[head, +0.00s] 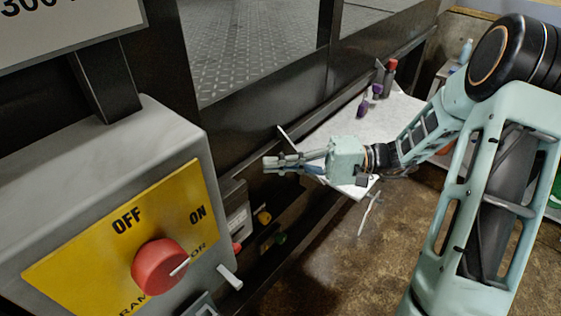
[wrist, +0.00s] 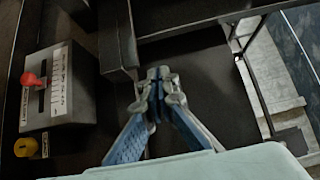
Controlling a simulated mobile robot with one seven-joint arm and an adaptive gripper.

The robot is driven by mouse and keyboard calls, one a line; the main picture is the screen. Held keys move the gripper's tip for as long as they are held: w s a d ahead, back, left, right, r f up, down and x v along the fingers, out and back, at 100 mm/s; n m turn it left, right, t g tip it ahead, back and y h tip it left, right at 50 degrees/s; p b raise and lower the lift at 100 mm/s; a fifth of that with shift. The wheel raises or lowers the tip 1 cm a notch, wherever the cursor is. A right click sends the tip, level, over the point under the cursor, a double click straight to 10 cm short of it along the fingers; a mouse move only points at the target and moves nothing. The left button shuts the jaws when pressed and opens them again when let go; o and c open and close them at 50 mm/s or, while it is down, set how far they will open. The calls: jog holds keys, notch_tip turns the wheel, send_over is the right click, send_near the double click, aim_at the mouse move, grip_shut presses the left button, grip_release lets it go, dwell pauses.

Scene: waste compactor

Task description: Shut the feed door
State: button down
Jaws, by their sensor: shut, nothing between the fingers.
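The dark machine front (head: 255,115) runs across the head view, with a framed opening (head: 250,45) showing diamond-patterned metal. I cannot tell for sure which part is the feed door. A thin upright edge (head: 287,138) stands just behind my gripper. My gripper (head: 266,163) is shut and empty, pointing left close to the machine front. In the wrist view its fingertips (wrist: 160,76) meet in front of a dark panel (wrist: 205,90) and below a dark horizontal bar (wrist: 200,18). I cannot tell whether they touch anything.
A grey control box with a red OFF/ON knob (head: 160,267) fills the near left. The wrist view shows a lever box with a red knob (wrist: 31,79) and a yellow knob (wrist: 26,147). A pale surface (head: 340,130) lies behind my gripper, with bottles (head: 389,75) near it.

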jog(key=s+a, duration=0.1)
jog(key=a, duration=0.1)
jog(key=s+a+p, duration=0.1)
jog(key=a, duration=0.2)
jog(key=s+a+p, duration=0.1)
jog(key=a, duration=0.2)
jog(key=shift+s+a, duration=0.2)
jog(key=shift+s, duration=0.05)
jog(key=shift+s, duration=0.1)
